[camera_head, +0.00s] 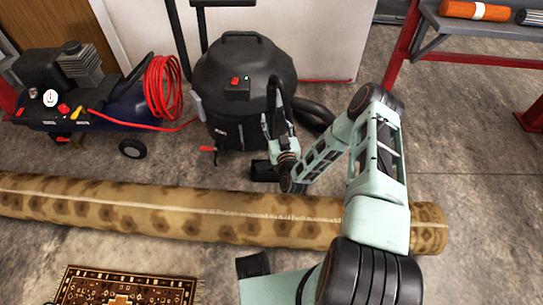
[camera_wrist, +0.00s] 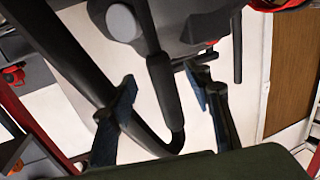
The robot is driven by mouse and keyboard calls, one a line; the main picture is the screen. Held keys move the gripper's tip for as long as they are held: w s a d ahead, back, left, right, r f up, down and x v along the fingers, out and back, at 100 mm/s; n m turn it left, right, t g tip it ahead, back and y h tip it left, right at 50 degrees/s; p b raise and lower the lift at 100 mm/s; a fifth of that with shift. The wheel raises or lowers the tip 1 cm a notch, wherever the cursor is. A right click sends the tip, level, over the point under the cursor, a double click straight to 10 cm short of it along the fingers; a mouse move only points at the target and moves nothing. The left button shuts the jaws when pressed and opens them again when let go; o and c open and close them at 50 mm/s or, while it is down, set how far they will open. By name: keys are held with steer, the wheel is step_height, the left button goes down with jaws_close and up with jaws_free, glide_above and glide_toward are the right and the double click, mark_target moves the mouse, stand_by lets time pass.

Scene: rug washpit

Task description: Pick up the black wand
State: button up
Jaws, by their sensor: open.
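The black wand (camera_wrist: 163,85) shows in the wrist view as a dark tube with a thicker grip, joined at its lower end to a curved black hose (camera_wrist: 70,62). My gripper (camera_wrist: 159,80) is open, with one blue-padded finger on each side of the wand in the picture. Gaps show between the wand and both fingers; I cannot tell how deep it sits between them. In the head view, my gripper (camera_head: 276,124) is at the right side of the black vacuum (camera_head: 225,75), beside a bent black tube (camera_head: 284,88) that seems to be the wand, partly hidden.
A rolled patterned rug (camera_head: 140,208) lies across the floor below my arm. A compressor (camera_head: 75,95) with a coiled red hose (camera_head: 163,88) stands at left. A red-framed bench (camera_head: 480,28) is at upper right. Bare floor (camera_head: 475,130) lies at right.

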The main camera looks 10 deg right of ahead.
mark_target(273, 113)
steer(key=w, duration=0.1)
steer(key=w+b, duration=0.1)
steer(key=w, duration=0.1)
steer(key=w+b, duration=0.1)
steer(key=w, duration=0.1)
steer(key=shift+f, duration=0.25)
steer(key=shift+w+a+r, duration=0.1)
steer(key=shift+w, duration=0.45)
jaws_close()
